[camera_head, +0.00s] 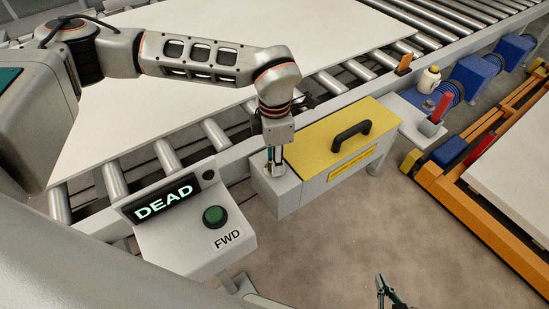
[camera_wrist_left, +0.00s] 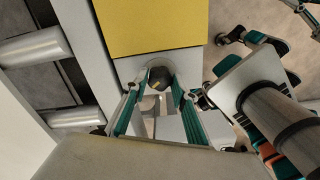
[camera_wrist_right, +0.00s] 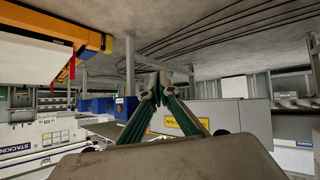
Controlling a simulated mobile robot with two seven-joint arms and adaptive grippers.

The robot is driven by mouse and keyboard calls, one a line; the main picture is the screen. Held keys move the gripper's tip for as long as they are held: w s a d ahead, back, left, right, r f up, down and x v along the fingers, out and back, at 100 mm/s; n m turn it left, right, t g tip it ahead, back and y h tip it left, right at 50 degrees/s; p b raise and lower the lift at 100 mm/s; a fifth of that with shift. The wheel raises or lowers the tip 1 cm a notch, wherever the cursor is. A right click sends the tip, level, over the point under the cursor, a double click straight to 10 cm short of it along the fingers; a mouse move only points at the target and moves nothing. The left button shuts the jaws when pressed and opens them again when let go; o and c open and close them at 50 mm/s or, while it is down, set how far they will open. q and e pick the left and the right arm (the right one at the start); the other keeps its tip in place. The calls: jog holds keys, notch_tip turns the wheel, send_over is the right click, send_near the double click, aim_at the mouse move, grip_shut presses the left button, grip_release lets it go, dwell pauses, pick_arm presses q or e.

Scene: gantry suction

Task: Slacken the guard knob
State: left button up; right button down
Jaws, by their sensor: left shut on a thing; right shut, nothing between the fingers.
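The guard knob (camera_wrist_left: 160,77) is round and black with a small yellow mark, on the grey end block beside the yellow guard cover (camera_head: 345,133). My left gripper (camera_head: 273,168) points down at that block; in the left wrist view its fingers (camera_wrist_left: 158,88) are shut on the knob's two sides. In the head view the gripper hides the knob. My right gripper (camera_head: 385,285) is low at the bottom of the head view, away from the guard. In the right wrist view its fingertips (camera_wrist_right: 156,84) meet with nothing between them.
A control box with a DEAD display (camera_head: 163,203) and a green FWD button (camera_head: 215,216) stands left of the guard. A black handle (camera_head: 351,134) rises from the cover. A roller conveyor carrying a white sheet (camera_head: 330,32) runs behind. A red lever (camera_head: 441,107) stands right.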

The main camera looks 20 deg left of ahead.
pick_arm(q)
jog(key=shift+r+n+p, duration=0.1)
jog(key=shift+n+p, duration=0.3)
jog(key=shift+n, duration=0.6)
jog(key=n+p, duration=0.1)
jog(key=n, duration=0.2)
jog(key=shift+n, duration=1)
jog(key=o, duration=1.1)
jog(key=shift+c, duration=0.2)
